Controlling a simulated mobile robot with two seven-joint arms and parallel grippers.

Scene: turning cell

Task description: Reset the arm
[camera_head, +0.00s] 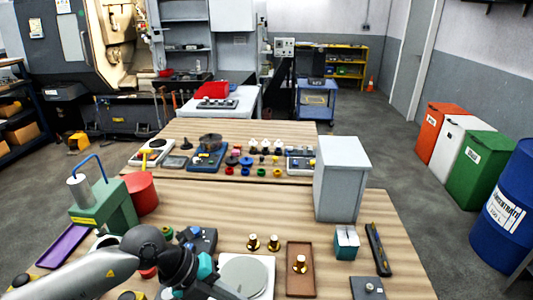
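My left arm (85,274) comes in from the lower left, a grey link with a dark elbow joint. It bends down toward the front of the wooden table (340,240). My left gripper (222,289) is low at the bottom edge, past a teal ring, beside a white scale with a round grey plate (243,277). Its fingertips are not clear, so I cannot tell whether it is open or holds anything. My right arm and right gripper are not in view.
A tall grey box (341,180) stands at right. The table between is partly clear.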

